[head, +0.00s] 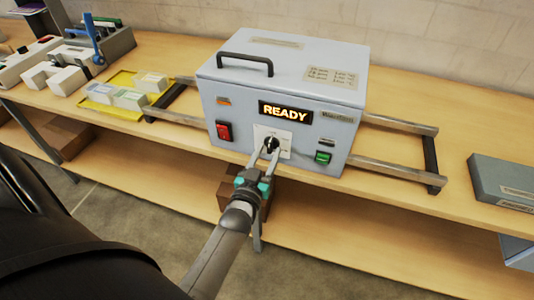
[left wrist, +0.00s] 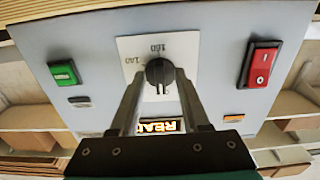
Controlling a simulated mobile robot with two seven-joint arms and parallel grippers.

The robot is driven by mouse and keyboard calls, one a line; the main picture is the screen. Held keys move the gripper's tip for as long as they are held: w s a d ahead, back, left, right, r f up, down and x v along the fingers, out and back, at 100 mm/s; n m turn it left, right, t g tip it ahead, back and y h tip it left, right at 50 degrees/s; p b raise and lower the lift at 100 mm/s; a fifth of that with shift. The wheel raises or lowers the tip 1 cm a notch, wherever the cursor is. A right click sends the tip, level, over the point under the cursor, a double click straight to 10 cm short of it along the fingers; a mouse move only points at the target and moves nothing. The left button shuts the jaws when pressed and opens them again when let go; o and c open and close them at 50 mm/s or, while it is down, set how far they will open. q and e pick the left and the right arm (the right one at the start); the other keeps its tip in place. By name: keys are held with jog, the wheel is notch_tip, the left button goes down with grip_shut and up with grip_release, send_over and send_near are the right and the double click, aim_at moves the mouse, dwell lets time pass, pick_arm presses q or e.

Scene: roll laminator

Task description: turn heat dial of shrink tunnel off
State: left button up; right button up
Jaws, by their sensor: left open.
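The shrink tunnel (head: 225,105) is a pale blue box on the wooden bench, with a lit display (head: 285,112) that reads READY. Its black heat dial (head: 271,141) sits on a white plate below the display. In the left wrist view the dial (left wrist: 160,72) has numbers around it, 160 among them; its exact setting is hard to read. My left gripper (head: 268,152) is at the dial. In the left wrist view its open fingers (left wrist: 160,85) stand on either side of the dial's lower part; contact cannot be told. My right gripper is not in view.
A red switch (head: 224,131) and a green switch (head: 322,157) flank the dial plate. Metal rails (head: 400,123) extend from both sides. A yellow tray (head: 122,79) with small boxes lies at left. A grey box (head: 503,180) is at right.

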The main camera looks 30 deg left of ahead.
pick_arm(q)
jog(key=shift+s, duration=0.15)
jog(key=v, duration=1.5)
jog(key=shift+a, duration=0.1)
